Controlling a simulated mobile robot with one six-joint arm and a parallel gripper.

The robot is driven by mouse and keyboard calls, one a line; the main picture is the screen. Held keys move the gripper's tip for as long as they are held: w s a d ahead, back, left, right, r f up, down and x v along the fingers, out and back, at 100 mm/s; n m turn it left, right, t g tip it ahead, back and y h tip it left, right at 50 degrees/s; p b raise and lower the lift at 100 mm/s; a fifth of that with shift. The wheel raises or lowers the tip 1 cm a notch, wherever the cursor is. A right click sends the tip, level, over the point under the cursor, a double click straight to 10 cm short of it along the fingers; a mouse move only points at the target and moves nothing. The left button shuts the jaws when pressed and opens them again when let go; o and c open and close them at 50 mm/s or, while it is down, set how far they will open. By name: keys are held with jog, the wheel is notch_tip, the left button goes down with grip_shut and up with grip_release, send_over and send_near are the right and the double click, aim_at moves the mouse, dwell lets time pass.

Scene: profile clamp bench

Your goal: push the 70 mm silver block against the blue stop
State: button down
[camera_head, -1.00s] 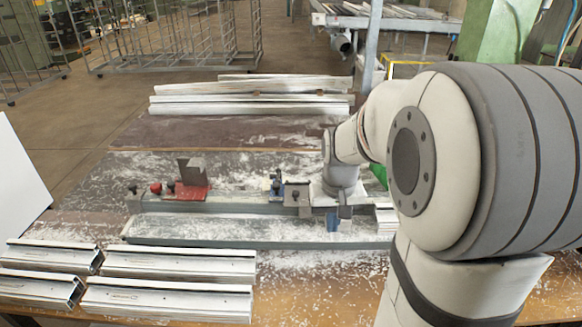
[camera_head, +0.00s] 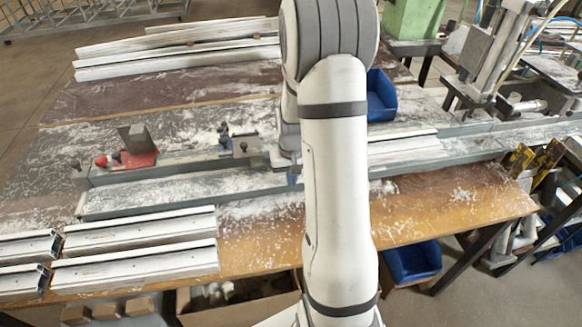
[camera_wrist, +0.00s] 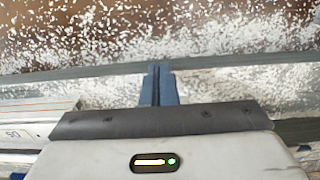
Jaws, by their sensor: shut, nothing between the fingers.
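A small dark blue piece that looks like the blue stop (camera_head: 224,136) stands on the long grey rail (camera_head: 180,162) in the head view. A small grey block (camera_head: 246,147), likely the silver block, sits just right of it; I cannot tell whether they touch. My gripper (camera_head: 292,179) is right of the block at the rail, largely hidden by my arm. In the wrist view its blue fingers (camera_wrist: 158,86) are shut and empty, pointing at the rail. The block and stop are not recognisable in the wrist view.
A red clamp (camera_head: 138,158) with an upright plate is at the rail's left. A silver profile (camera_head: 405,148) lies on the right; a profile also shows in the wrist view (camera_wrist: 38,118). More profiles (camera_head: 140,242) lie front left. A blue bin (camera_head: 381,97) stands behind my arm.

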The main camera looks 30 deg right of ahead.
jog(key=shift+w+d+r+p, duration=0.1)
jog(key=shift+w+d+p, duration=0.15)
jog(key=shift+w, duration=0.5)
jog(key=shift+w+d+r+p, duration=0.1)
jog(key=shift+w+d, duration=0.1)
jog(key=shift+w, duration=0.55)
jog(key=shift+f, duration=0.1)
jog(key=shift+w+d+f+b, duration=0.1)
jog(key=shift+w+b, duration=0.1)
jog(key=shift+w, duration=0.15)
jog(key=shift+w+d+b, duration=0.1)
jog(key=shift+w+b, duration=0.05)
jog(key=shift+w, duration=0.2)
jog(key=shift+w+d, duration=0.1)
jog(key=shift+w, duration=0.25)
jog(key=shift+r, duration=0.2)
